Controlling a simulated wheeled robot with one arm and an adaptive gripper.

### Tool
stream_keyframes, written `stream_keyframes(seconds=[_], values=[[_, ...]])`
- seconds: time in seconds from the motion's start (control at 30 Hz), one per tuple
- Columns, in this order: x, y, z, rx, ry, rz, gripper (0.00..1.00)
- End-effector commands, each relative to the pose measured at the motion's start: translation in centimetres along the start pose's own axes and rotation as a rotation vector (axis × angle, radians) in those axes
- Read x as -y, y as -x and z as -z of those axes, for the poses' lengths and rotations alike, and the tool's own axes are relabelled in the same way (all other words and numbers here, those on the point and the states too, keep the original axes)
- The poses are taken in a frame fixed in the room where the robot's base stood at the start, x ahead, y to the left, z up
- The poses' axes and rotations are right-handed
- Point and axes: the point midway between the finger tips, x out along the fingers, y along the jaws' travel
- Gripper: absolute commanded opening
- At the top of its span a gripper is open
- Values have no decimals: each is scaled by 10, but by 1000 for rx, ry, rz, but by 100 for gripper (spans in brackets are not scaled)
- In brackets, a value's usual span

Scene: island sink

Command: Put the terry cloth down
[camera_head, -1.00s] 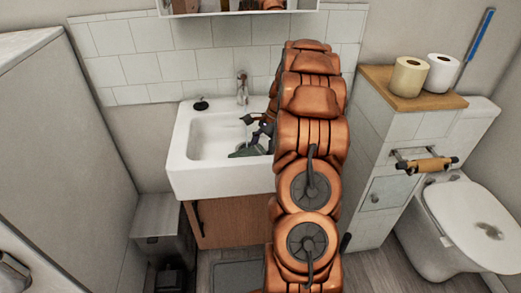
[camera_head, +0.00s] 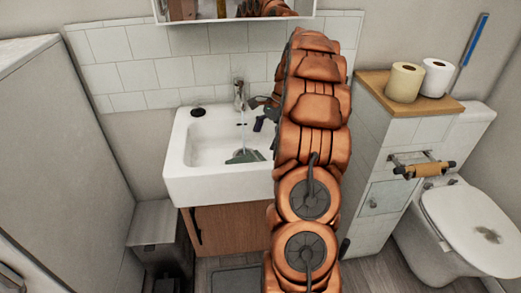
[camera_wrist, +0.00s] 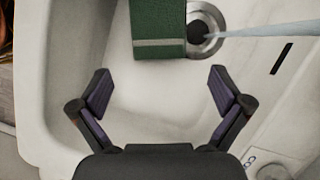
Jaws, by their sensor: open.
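The green terry cloth (camera_wrist: 158,24) with a pale stripe lies in the white sink (camera_wrist: 60,100), beside the drain, in the wrist view. In the head view the cloth (camera_head: 245,156) shows as a small dark green patch in the basin, partly hidden by my arm. My gripper (camera_wrist: 160,85) is open and empty, with its two fingers spread wide. The cloth is beyond the fingertips and apart from them. In the head view my gripper is mostly hidden behind my arm, above the basin's right side.
Water runs from the faucet (camera_head: 239,95) into the basin; the stream crosses near the drain (camera_wrist: 203,28). A dark round item (camera_head: 198,112) sits on the sink's back left rim. A tiled ledge with two paper rolls (camera_head: 405,82) and a toilet (camera_head: 470,225) stand to the right.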

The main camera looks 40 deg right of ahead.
Motion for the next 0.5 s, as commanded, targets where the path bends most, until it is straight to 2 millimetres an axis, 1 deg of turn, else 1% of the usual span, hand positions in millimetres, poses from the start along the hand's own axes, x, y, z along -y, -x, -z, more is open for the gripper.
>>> stream_keyframes(seconds=[0.03,0.2,0.33,0.5], values=[[1,8,1,-3,1,3,100],[1,30,1,-3,1,2,100],[1,40,1,-1,1,1,100],[0,48,0,0,0,-1,100]])
